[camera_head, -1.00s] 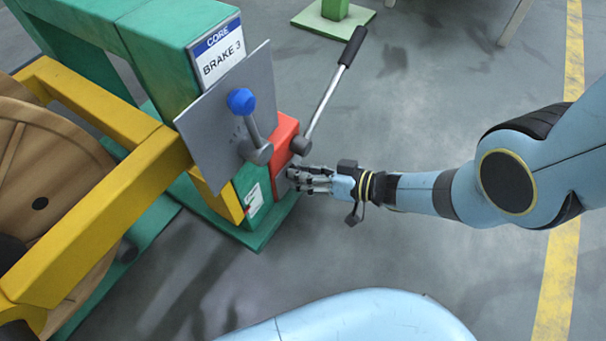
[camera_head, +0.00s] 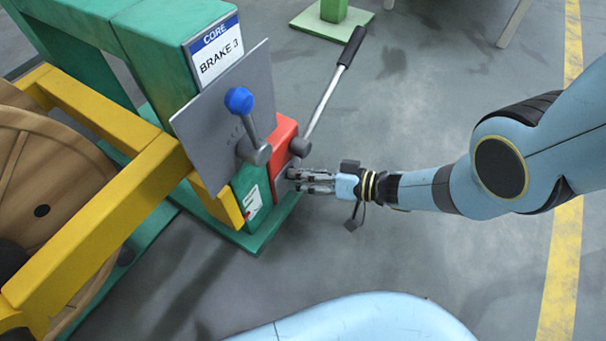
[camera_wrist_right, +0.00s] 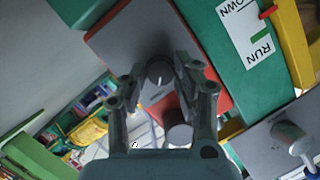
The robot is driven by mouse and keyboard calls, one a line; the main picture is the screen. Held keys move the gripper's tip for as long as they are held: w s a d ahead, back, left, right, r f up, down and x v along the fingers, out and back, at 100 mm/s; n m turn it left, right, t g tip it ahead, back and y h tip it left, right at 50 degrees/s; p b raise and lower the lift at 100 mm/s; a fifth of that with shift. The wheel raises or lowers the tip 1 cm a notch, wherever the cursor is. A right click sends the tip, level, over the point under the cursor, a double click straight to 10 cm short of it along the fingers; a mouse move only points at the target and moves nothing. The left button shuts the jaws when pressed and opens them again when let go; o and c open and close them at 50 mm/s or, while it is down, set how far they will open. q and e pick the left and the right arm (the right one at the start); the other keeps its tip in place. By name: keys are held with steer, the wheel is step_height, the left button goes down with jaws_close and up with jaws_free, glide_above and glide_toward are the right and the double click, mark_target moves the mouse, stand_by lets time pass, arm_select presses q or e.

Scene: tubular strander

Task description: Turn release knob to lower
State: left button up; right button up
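The release knob (camera_wrist_right: 159,74) is a small dark round knob with a pale pointer mark, on a grey plate (camera_wrist_right: 120,45) fixed to the side of the red block (camera_head: 284,140). My right gripper (camera_head: 292,180) reaches that plate from the right in the head view. In the right wrist view, the fingers of my right gripper (camera_wrist_right: 163,70) stand apart on either side of the knob. Whether the tips touch it is unclear. The knob is hardly visible in the head view. My left gripper is not in view.
A long lever (camera_head: 334,92) with a black grip rises from a grey hub (camera_head: 299,147) just above my right gripper. A blue-ball lever (camera_head: 239,101) stands before the BRAKE 3 sign (camera_head: 219,58). A yellow frame (camera_head: 110,215) and wooden reel are left. Floor right is clear.

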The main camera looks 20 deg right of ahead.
steer(key=o, duration=0.3)
steer(key=shift+o, duration=0.2)
steer(key=v, duration=1.2)
steer(key=shift+f, duration=0.1)
